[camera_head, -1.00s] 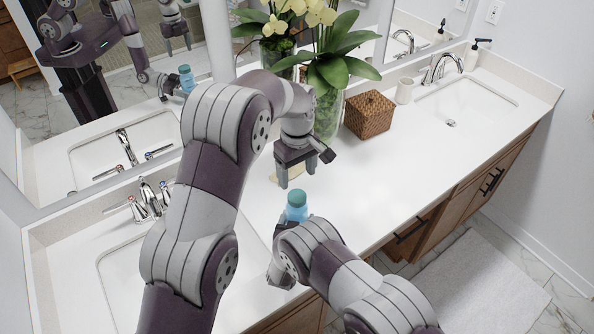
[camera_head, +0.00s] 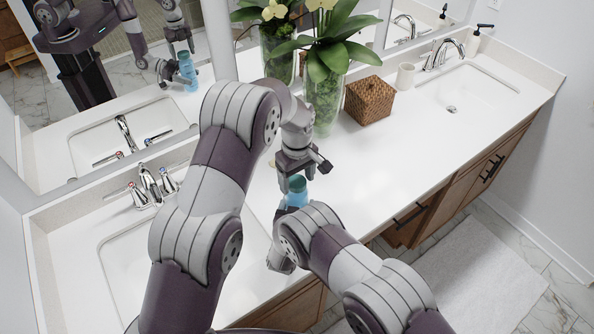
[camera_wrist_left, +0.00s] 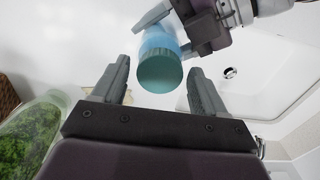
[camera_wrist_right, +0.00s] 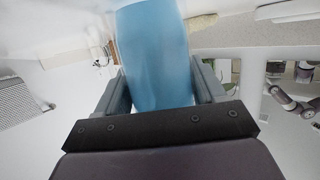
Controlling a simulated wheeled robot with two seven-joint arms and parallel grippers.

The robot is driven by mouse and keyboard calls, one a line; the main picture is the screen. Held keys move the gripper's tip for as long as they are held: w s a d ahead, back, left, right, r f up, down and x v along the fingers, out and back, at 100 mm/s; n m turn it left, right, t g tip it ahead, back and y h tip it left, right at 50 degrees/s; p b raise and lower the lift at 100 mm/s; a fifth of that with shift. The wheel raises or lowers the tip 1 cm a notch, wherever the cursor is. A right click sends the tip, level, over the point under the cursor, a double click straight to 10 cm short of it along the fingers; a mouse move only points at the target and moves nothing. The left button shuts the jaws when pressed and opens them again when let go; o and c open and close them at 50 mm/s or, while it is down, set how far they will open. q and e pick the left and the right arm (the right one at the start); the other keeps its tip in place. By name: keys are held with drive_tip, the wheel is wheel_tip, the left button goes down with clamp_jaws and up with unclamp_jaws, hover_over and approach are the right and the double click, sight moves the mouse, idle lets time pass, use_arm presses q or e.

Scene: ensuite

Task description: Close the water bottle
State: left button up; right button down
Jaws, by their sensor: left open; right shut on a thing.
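The water bottle (camera_head: 297,197) is light blue and translucent, with a teal cap (camera_wrist_left: 160,73) at its top. My right gripper is shut on the bottle's body, which stands between its fingers in the right wrist view (camera_wrist_right: 157,65). In the head view my right arm hides most of that gripper. My left gripper (camera_head: 291,186) points down close over the bottle's top, open. In the left wrist view the cap lies between the left fingertips, with a gap on each side. I cannot tell whether the cap is seated tight.
A glass vase with an orchid (camera_head: 325,100) and a wicker box (camera_head: 369,101) stand behind the bottle. A white cup (camera_head: 405,76) is farther right. Sinks lie at left and right (camera_head: 465,90). The counter right of the bottle is clear.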

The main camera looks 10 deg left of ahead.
use_arm(q)
drive_tip(key=c, duration=1.1)
drive_tip(key=m, duration=0.3)
drive_tip(key=shift+m, duration=0.4)
drive_tip(key=shift+c, duration=0.2)
drive_tip(key=m, duration=0.3)
drive_tip(key=shift+m, duration=0.3)
drive_tip(key=m, duration=0.3)
drive_tip(key=shift+m, duration=0.3)
drive_tip(key=m, duration=0.7)
drive_tip(key=o, duration=1.2)
drive_tip(key=shift+o, duration=0.2)
